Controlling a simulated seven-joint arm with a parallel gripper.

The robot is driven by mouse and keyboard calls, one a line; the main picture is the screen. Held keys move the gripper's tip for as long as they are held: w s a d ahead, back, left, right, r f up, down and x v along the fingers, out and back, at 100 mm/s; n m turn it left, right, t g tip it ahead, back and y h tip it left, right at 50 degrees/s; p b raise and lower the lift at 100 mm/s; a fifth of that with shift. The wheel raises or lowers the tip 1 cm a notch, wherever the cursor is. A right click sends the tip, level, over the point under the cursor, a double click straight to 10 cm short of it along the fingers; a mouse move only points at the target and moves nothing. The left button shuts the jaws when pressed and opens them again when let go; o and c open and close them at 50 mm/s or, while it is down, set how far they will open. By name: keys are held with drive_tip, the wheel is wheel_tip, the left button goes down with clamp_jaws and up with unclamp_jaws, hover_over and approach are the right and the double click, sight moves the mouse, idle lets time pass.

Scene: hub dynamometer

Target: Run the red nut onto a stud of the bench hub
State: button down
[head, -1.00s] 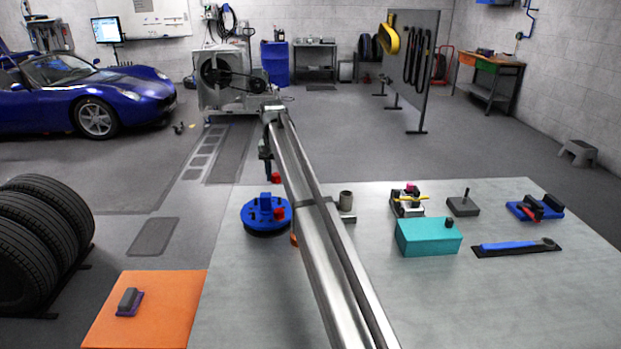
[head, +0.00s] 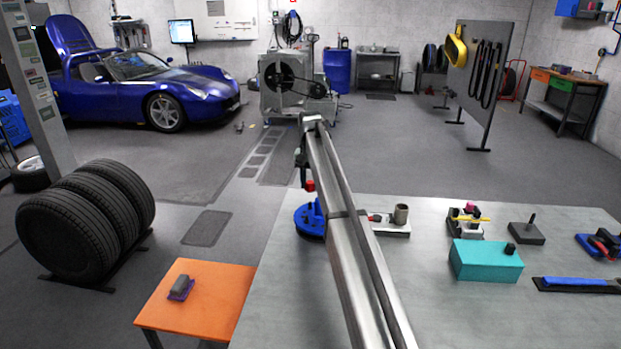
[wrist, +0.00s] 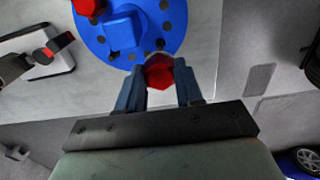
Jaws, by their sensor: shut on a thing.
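My gripper (wrist: 159,80) is shut on a red nut (wrist: 158,72) at the fingertips. The nut also shows in the head view (head: 310,186), apart from the hub and above it. In the wrist view it overlaps the hub's rim. Another red piece (wrist: 88,7) sits on the hub's far side.
Right of the hub is a pale plate (head: 398,234) with a grey cup (head: 401,213) and a red-tipped part. A teal box (head: 486,262), a dark block with a peg (head: 527,233) and blue tools stand further right. An orange table (head: 190,307) is at left.

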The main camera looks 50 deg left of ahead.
sight(310, 203)
drive_tip(key=shift+f, duration=1.8)
drive_tip(key=shift+f, duration=1.3)
idle(0.3)
drive_tip(key=shift+m, duration=1.8)
drive_tip(key=c, duration=0.9)
unclamp_jaws()
drive_tip(key=shift+d, duration=0.1)
drive_tip(key=shift+r, duration=1.7)
